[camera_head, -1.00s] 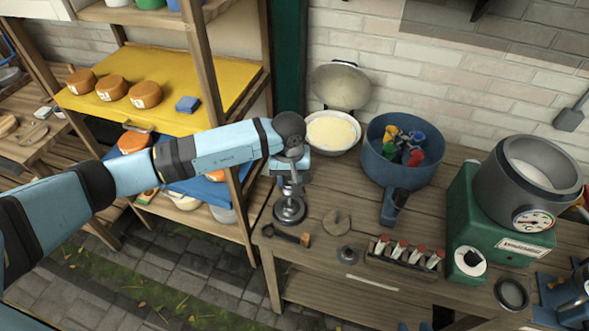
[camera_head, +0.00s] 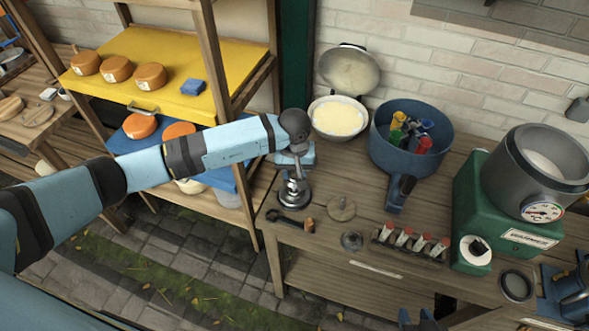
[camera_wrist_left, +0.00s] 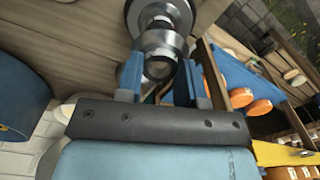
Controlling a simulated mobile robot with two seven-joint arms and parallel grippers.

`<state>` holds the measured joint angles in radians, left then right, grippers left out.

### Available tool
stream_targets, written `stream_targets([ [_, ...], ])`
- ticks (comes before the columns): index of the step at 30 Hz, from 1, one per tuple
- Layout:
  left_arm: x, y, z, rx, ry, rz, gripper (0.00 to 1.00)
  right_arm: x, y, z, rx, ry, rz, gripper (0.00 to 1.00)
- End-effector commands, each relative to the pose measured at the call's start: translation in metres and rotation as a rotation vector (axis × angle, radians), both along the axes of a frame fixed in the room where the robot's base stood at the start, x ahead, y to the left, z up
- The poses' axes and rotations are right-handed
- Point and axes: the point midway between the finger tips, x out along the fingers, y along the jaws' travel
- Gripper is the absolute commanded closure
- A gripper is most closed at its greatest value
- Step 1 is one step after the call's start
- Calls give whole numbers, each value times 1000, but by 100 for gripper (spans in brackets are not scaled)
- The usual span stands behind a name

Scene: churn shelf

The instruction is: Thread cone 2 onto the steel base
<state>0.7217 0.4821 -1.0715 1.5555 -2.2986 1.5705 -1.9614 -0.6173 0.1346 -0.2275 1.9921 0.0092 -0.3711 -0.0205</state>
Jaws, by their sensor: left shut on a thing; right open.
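My left gripper (camera_head: 294,163) is shut on a grey metal cone, which I take to be cone 2, above the round steel base (camera_head: 295,197) on the workbench. In the left wrist view the blue fingers (camera_wrist_left: 160,84) grip the shiny cone (camera_wrist_left: 161,62) from both sides. The steel base (camera_wrist_left: 140,12) shows just beyond it, in line with it. The cone looks very near or touching the base; the fingers and arm hide whether it is threaded on. My right gripper (camera_head: 418,319) shows only partly at the bottom edge, open and empty.
A blue pot (camera_head: 385,165) and a white bowl (camera_head: 338,118) stand behind. A shelf post (camera_head: 216,60) stands left.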

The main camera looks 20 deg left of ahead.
Motion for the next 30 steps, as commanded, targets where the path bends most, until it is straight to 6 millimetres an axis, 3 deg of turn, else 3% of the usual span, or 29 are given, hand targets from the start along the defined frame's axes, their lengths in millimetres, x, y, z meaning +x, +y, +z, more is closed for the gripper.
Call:
stream_targets([
  [30, 0, 0, 0, 0, 0, 0, 100, -1, -1, -9, -2, 3, 0, 57],
])
